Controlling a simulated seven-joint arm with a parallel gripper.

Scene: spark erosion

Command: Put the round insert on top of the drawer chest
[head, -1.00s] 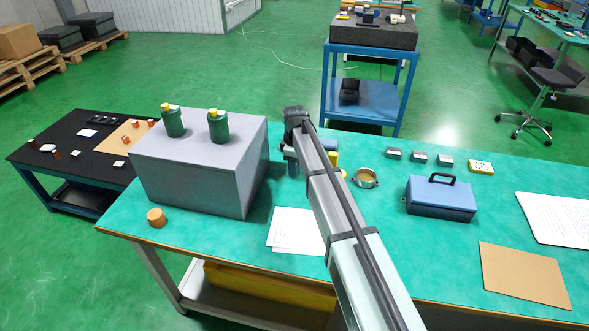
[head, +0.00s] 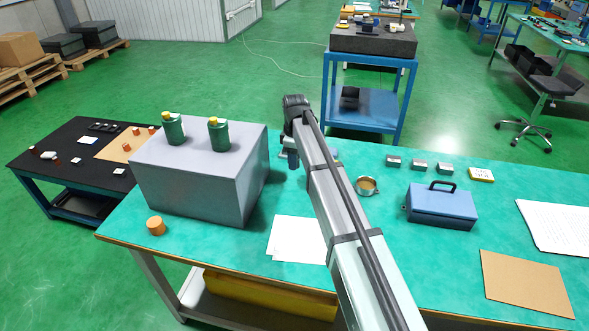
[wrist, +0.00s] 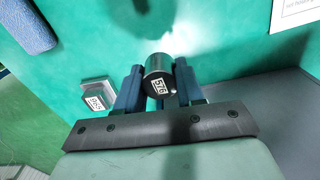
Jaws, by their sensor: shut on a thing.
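The round insert (wrist: 160,78) is a short metal cylinder with a dark end face and a white label, seen in the wrist view. My gripper (wrist: 158,88) is shut on it, with one blue finger on each side. In the head view my gripper (head: 290,158) is mostly hidden by my arm, and the insert cannot be made out there. The drawer chest appears to be the large grey box (head: 185,185) on the left of the green bench, left of my gripper. No drawer fronts show. A grey surface at the right of the wrist view (wrist: 265,105) may be its side.
Two green bottles with yellow caps (head: 174,130) (head: 219,137) stand on the grey box's back part; its front top is clear. An orange cylinder (head: 155,226) stands before it. White papers (head: 297,240) lie nearby. A labelled grey block (wrist: 97,103) lies left of my gripper.

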